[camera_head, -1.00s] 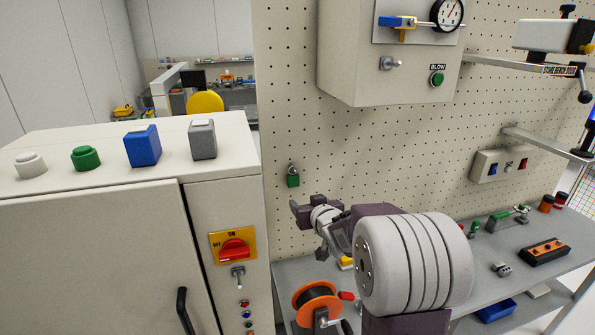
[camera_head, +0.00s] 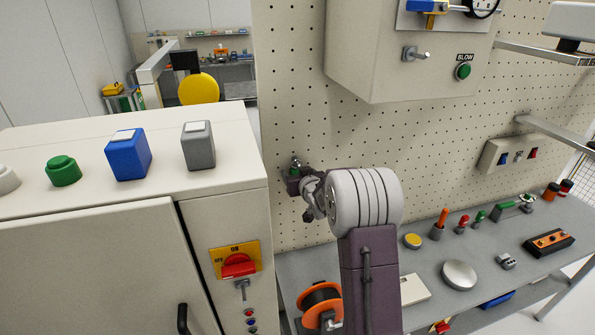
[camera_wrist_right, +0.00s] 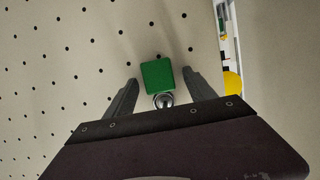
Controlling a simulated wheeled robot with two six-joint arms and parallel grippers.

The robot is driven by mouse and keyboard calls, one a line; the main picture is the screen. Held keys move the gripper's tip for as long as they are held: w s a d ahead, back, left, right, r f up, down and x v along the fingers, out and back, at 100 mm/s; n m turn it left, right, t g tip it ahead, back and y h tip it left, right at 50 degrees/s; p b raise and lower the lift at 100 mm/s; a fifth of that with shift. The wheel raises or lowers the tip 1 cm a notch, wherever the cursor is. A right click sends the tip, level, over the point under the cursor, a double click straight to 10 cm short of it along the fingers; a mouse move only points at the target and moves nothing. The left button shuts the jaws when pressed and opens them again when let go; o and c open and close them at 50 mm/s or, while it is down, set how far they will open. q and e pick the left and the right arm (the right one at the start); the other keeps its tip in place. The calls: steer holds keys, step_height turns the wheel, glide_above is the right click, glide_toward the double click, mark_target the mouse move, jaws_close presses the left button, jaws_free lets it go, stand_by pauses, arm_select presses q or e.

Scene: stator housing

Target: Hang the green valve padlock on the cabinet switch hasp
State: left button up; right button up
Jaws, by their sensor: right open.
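The green padlock (camera_wrist_right: 157,76) shows in the right wrist view between the two fingers of my right gripper (camera_wrist_right: 160,78), with gaps on both sides. A round metal part is below it in that view. In the head view my right gripper (camera_head: 292,183) is at the padlock's place on the pegboard and hides most of it. The gripper is open. The cabinet switch hasp (camera_head: 241,288) is a small metal fitting below the red rotary switch (camera_head: 238,265) on its yellow plate; nothing hangs on it. My left gripper is out of view.
The pale cabinet (camera_head: 215,205) stands left of my right arm, with green, blue and grey blocks on top. A wall box (camera_head: 385,75) with a metal hook (camera_head: 415,53) is above right. The bench (camera_head: 410,262) holds an orange spool (camera_head: 320,302) and several small parts.

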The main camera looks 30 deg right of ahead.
steer(key=shift+s+r, duration=0.3)
steer(key=shift+s, duration=0.25)
steer(key=shift+w+f, duration=0.25)
steer(key=shift+w, duration=0.2)
steer(key=c, duration=0.6)
steer(key=shift+w+f, duration=0.15)
steer(key=shift+w, duration=0.05)
steer(key=c, duration=0.5)
jaws_close()
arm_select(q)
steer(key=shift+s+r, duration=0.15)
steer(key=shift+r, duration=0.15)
arm_select(e)
steer(key=shift+s+r, duration=0.4)
steer(key=shift+r, duration=0.3)
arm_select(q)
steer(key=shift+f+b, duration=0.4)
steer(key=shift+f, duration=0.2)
arm_select(e)
steer(key=shift+f+v, duration=0.2)
steer(key=shift+v, duration=0.65)
steer(key=shift+f+v, duration=0.2)
steer(key=shift+v, duration=0.6)
